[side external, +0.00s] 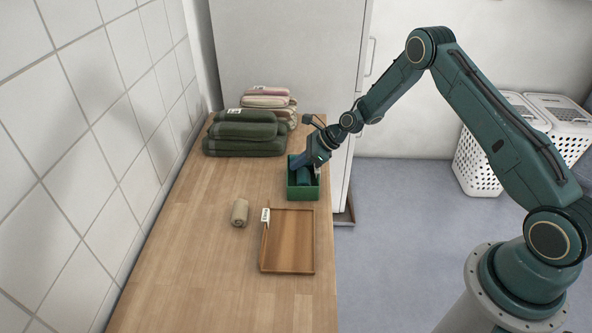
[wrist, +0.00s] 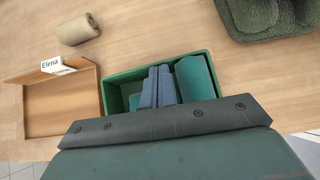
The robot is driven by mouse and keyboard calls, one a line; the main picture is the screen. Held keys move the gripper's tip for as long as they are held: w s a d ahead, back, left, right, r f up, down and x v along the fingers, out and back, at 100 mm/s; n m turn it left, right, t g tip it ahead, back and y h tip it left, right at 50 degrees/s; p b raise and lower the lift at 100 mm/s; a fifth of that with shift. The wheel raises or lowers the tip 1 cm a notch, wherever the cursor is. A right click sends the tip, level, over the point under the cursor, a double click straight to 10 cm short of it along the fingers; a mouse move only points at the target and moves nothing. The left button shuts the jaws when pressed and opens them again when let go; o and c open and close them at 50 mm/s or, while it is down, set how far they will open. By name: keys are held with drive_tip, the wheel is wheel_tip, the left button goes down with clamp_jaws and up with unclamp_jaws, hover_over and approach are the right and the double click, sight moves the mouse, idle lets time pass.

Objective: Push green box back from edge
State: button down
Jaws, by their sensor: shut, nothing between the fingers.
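The green box (side external: 303,194) stands on the wooden counter near its right edge in the side view. It is open-topped, and its near-left wall shows in the wrist view (wrist: 116,99). A rolled teal cloth (wrist: 195,80) lies inside it on the right. My gripper (wrist: 158,72) is shut and empty, with its blue-grey fingers over or inside the box beside the cloth. I cannot tell whether the fingertips touch a wall.
A wooden tray (side external: 288,270) with a name card "Elena" (wrist: 55,65) stands in front of the box. A rolled beige cloth (side external: 240,212) lies left of it. Folded green towels (side external: 245,138) and a pinkish stack (side external: 268,97) are behind. The counter left of the box is clear.

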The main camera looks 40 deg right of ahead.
drive_tip(key=w+a, duration=0.7)
idle(0.3)
idle(0.3)
drive_tip(key=v, duration=1)
drive_tip(key=shift+r, duration=0.15)
